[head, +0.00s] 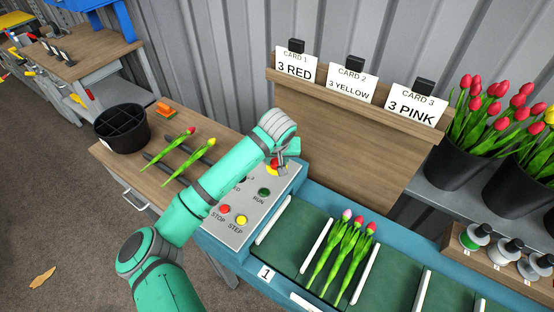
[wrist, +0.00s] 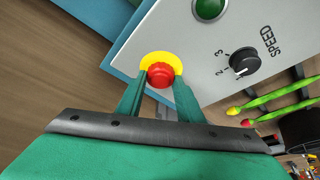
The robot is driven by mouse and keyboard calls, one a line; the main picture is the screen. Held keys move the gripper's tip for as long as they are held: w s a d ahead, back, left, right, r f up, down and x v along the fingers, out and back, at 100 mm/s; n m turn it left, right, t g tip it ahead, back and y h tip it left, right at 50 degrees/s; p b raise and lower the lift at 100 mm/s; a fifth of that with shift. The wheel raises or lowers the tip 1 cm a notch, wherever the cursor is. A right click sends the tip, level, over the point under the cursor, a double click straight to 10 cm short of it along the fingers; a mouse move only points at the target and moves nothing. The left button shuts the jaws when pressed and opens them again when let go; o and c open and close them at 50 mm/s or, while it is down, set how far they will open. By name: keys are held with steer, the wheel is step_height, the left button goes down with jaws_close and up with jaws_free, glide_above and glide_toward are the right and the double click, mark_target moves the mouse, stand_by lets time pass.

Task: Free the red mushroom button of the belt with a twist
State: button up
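The red mushroom button (wrist: 160,75) sits on a yellow disc (wrist: 161,60) at the edge of the grey control panel (wrist: 210,75). In the head view my gripper (head: 281,160) is over the panel's far corner, and a bit of red and yellow shows beneath it. In the wrist view the fingertips of my gripper (wrist: 161,80) lie one on each side of the button. No clear gap shows between fingers and button, but I cannot tell whether they press on it.
The panel carries a green RUN button (head: 264,192), a red STOP button (head: 225,209), a yellow STEP button (head: 240,220) and a black SPEED knob (wrist: 244,62). A wooden card board (head: 340,150) stands behind.

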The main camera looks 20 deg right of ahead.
steer(key=shift+w+a, duration=0.1)
steer(key=shift+c, duration=0.8)
steer(key=shift+a, duration=0.15)
steer(key=shift+m, duration=0.3)
steer(key=m, duration=0.1)
steer(key=m+h, duration=0.1)
steer(key=shift+s+m+g, duration=0.2)
steer(key=shift+m+g, duration=0.1)
steer(key=shift+m, duration=0.1)
steer(key=m+g+h, duration=0.1)
steer(key=m, duration=0.3)
steer(key=shift+w+f+m, duration=0.1)
steer(key=shift+m, duration=0.2)
